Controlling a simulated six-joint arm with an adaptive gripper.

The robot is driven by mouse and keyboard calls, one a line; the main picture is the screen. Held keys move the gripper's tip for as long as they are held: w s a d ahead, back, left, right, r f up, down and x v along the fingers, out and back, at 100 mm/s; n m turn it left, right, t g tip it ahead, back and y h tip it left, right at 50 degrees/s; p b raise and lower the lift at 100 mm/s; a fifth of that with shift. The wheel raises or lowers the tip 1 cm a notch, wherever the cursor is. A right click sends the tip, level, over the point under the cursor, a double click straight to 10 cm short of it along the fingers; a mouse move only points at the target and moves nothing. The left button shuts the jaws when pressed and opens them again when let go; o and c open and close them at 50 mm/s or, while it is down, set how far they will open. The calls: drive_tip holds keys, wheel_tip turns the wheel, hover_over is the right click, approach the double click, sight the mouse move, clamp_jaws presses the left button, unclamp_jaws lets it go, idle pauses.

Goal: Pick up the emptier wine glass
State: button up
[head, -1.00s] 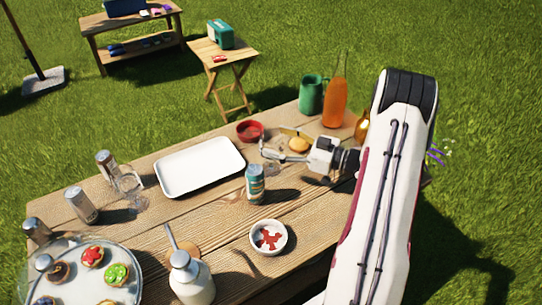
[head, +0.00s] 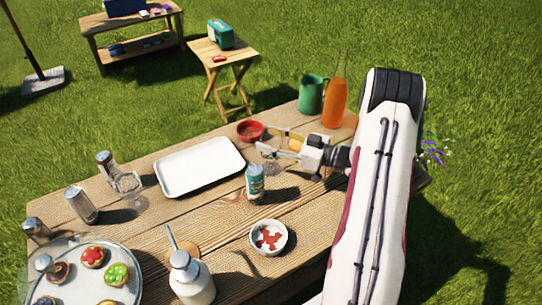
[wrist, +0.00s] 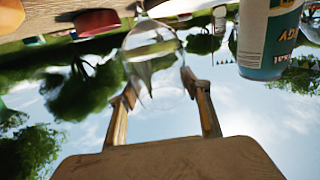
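A clear wine glass (wrist: 152,62) shows upside down in the wrist view, its bowl between my two finger tips. In the head view it is only a faint outline by the fingers. My gripper (head: 270,145) is open near the far edge of the table, with a finger on each side of the bowl; I cannot tell if either touches it. The bowl looks clear, and I cannot make out a fill level. Another clear glass (head: 128,184) stands at the left of the table, beside a metal shaker; its fill is too small to tell.
A blue-green can (head: 255,184) stands close to my gripper and shows at the right in the wrist view (wrist: 268,40). A red bowl (head: 250,131), white tray (head: 199,168), orange bottle (head: 334,103) and green mug (head: 311,94) are nearby. A white bowl (head: 268,251) is nearer.

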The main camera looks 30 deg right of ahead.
drive_tip(key=c, duration=0.5)
drive_tip(key=shift+r, duration=0.25)
wheel_tip(320, 180, up, 9)
drive_tip(key=shift+r, duration=0.15)
idle(1.1)
drive_tip(key=shift+r, duration=0.1)
idle(0.7)
